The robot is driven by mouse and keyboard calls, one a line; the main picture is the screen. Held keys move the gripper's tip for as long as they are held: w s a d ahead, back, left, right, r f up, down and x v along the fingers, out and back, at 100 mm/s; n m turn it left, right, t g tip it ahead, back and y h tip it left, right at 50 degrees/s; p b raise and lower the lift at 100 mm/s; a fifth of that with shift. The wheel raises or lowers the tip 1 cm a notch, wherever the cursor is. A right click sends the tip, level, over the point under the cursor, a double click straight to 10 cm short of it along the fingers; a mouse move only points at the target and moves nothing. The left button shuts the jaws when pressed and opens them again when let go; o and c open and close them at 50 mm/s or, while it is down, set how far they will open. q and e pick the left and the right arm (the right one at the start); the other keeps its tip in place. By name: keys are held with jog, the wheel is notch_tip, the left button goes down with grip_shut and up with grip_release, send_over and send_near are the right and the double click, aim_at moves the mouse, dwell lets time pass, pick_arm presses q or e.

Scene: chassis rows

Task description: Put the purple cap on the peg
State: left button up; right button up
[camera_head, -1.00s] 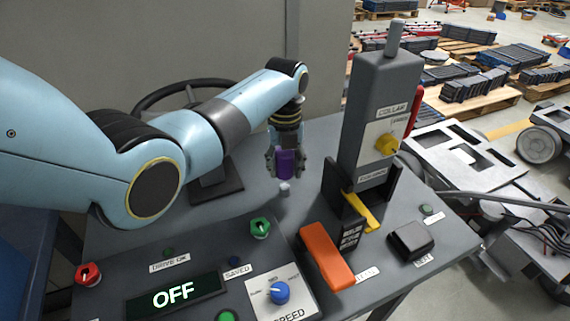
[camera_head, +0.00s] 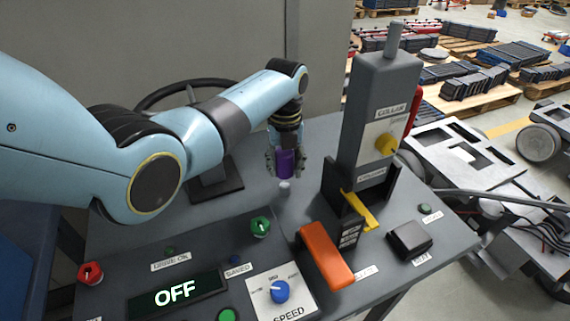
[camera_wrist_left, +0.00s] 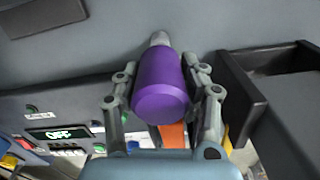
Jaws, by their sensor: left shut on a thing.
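The purple cap (camera_head: 286,163) is held between the fingers of my left gripper (camera_head: 286,168), above the table. In the left wrist view the purple cap (camera_wrist_left: 161,84) sits between the two fingers of my left gripper (camera_wrist_left: 163,95). A short pale grey peg (camera_head: 284,187) stands on the table just below the cap in the head view. In the left wrist view a pale peg tip (camera_wrist_left: 159,39) shows just beyond the cap. I cannot tell whether the cap touches the peg. My right gripper is not in view.
A tall grey column (camera_head: 378,120) with a yellow knob stands right of the gripper. An orange lever (camera_head: 327,255) and a black button block (camera_head: 410,239) are in front. A panel with an OFF display (camera_head: 174,294) lies front left. A steering wheel (camera_head: 165,94) is behind the arm.

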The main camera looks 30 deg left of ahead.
aim_at(285, 153)
pick_arm(q)
jog(key=shift+f, duration=0.1)
jog(key=shift+f+b, duration=2.45)
jog(key=shift+f, duration=0.95)
jog(key=o, duration=1.1)
jog(key=shift+r, duration=0.1)
notch_tip(285, 153, up, 12)
jog(key=shift+s, duration=0.1)
